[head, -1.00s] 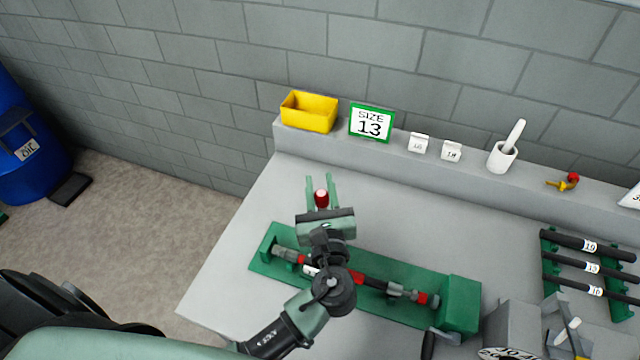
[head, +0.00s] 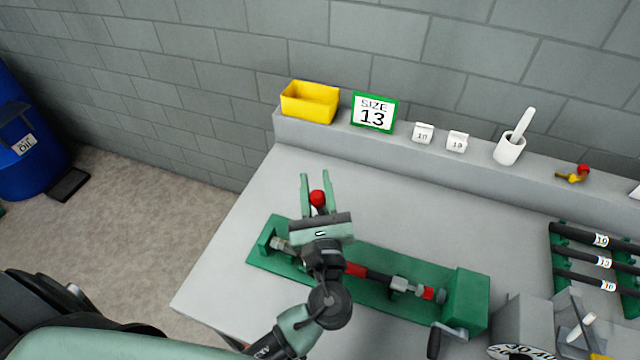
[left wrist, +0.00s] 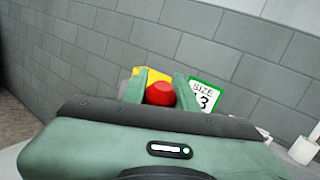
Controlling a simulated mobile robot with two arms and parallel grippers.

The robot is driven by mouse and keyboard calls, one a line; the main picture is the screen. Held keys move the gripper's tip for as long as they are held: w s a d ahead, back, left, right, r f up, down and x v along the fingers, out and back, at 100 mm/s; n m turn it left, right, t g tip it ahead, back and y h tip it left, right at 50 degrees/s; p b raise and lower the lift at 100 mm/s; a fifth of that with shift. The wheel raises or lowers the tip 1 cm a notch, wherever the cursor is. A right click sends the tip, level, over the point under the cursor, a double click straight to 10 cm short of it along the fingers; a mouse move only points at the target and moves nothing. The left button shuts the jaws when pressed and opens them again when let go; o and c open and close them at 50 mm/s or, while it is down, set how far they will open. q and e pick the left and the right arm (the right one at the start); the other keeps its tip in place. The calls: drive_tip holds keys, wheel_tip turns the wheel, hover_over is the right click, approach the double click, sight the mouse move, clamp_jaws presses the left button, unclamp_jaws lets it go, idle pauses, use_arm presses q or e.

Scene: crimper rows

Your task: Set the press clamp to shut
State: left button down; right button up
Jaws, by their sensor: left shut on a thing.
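A green fixture (head: 462,296) lies on the bench, with a dark hose carrying red bands (head: 378,277) and metal fittings along it. My left gripper (head: 317,190) is above the fixture's left part, its two green fingers closed on a round red knob (head: 317,199). The knob also shows between the fingers in the left wrist view (left wrist: 160,93). My gripper hides whatever the knob is joined to, and part of the hose. I cannot tell the clamp's position. My right gripper is not in view.
A grey machine with a dial (head: 522,352) stands at the bottom right, beside a green rack of labelled black rods (head: 585,262). A yellow bin (head: 310,103), a SIZE 13 sign (head: 373,112) and a white cup (head: 509,150) stand on the back ledge. The bench behind the fixture is clear.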

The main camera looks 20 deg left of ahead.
use_arm(q)
drive_tip(key=s+f+n+t+y+b, duration=0.3)
drive_tip(key=s+b, duration=0.5)
drive_tip(key=b, duration=0.6)
drive_tip(key=shift+f+n+y, duration=0.3)
drive_tip(key=shift+n+y, duration=0.1)
drive_tip(key=shift+y, duration=0.1)
drive_tip(key=c, duration=1.1)
unclamp_jaws()
drive_tip(key=b+v, duration=0.2)
drive_tip(key=v, duration=0.6)
drive_tip(key=shift+b, duration=0.3)
